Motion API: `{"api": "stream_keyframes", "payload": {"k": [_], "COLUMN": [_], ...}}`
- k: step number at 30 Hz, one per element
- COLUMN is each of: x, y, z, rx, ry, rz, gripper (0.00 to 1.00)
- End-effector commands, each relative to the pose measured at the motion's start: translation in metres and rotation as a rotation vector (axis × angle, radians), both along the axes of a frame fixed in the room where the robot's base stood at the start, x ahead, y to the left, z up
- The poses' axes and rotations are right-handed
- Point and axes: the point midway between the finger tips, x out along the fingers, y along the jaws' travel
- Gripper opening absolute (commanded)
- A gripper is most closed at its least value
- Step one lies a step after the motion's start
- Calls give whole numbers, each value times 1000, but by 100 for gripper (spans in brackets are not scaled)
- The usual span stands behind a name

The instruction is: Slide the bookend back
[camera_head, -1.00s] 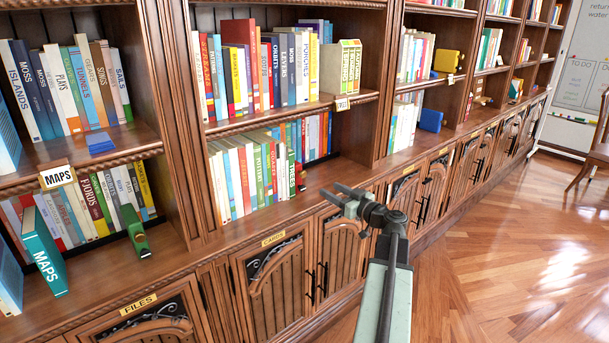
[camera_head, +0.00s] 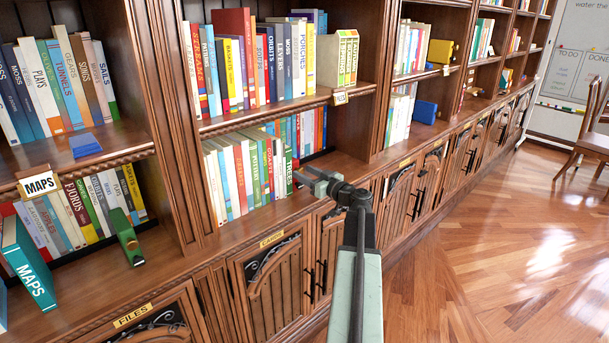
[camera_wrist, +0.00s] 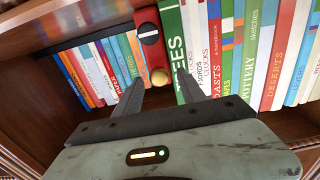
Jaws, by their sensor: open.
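In the wrist view, a red block-like piece (camera_wrist: 151,45) with a dark round face, a white bar and a small ball at its near end stands beside the green TREES book (camera_wrist: 181,50). It looks like the bookend. My gripper (camera_wrist: 160,88) is open and empty, its two dark fingers pointing toward the red piece, whose ball end lies just beyond the gap between them. I cannot tell if they touch.
Books (camera_head: 245,175) fill the lower shelf to the left of my gripper. Open wooden floor (camera_head: 460,260) lies right.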

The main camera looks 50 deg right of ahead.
Motion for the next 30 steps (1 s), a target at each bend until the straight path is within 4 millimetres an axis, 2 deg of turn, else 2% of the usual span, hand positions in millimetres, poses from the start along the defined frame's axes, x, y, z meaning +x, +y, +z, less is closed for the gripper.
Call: {"api": "stream_keyframes", "payload": {"k": [8, 9, 14, 30], "x": [3, 3, 3, 2], "y": [-1, -1, -2, -2], "z": [0, 0, 0, 0], "rx": [0, 0, 0, 0], "ry": [0, 0, 0, 0], "rz": [-2, -2, -2, -3], "gripper": [47, 45, 0, 0]}}
